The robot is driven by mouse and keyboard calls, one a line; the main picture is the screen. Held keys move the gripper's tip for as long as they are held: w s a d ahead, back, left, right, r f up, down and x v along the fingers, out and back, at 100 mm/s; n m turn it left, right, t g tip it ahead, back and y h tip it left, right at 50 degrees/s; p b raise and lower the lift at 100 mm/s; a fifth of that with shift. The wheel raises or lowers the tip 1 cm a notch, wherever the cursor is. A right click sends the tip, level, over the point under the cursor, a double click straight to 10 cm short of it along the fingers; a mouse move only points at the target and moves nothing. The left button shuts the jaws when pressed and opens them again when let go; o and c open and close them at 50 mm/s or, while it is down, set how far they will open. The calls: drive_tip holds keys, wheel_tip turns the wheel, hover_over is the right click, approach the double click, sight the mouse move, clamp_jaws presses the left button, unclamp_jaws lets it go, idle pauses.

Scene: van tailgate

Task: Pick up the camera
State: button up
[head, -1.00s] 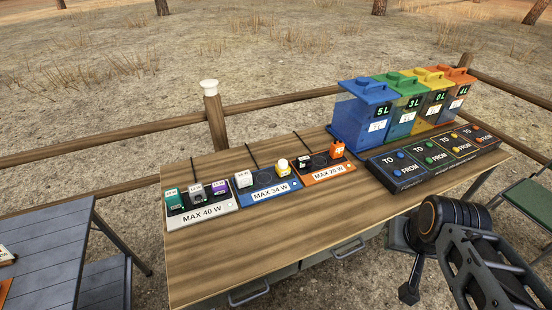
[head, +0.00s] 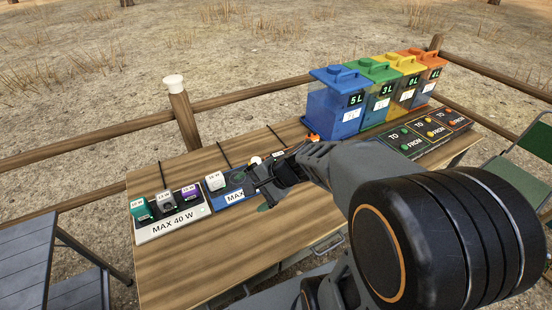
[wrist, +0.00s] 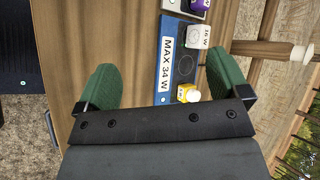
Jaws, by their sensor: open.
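I cannot tell for sure which small device is the camera. A dark-fronted block with a white top (head: 167,201) stands between a teal block (head: 141,208) and a purple block (head: 190,193) on the MAX 40 W charger. A white block (head: 215,182) stands on the blue MAX 34 W charger; in the wrist view this white block (wrist: 199,38) shows a round mark. A yellow block with a white top (wrist: 187,96) is near it. My gripper (wrist: 165,78) is open and empty, its green fingers spread above the MAX 34 W charger (wrist: 167,60). In the head view my gripper (head: 262,190) hides part of this charger.
Blue, green, yellow and orange canisters (head: 335,105) stand at the table's back right, behind a dark TO/FROM panel (head: 430,133). A wooden fence post (head: 184,115) stands behind the table. The wooden table top (head: 205,245) is bare in front of the chargers.

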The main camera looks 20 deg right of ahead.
drive_tip(key=w+d+f+m+t+y, duration=0.1)
drive_tip(key=w+d+f+m+t, duration=0.2)
drive_tip(key=w+m, duration=0.4)
drive_tip(key=m+t+h, duration=0.6)
drive_tip(key=m+h, duration=0.1)
drive_tip(key=m, duration=0.9)
approach(279, 155)
drive_tip(key=shift+m+h, duration=0.3)
drive_tip(key=x, duration=0.4)
drive_tip(key=shift+a+f, duration=0.1)
drive_tip(key=shift+f, duration=0.05)
drive_tip(key=shift+p+x, duration=0.9)
drive_tip(key=shift+x, duration=1.95)
drive_tip(key=shift+a, duration=0.15)
drive_tip(key=c, duration=1.1)
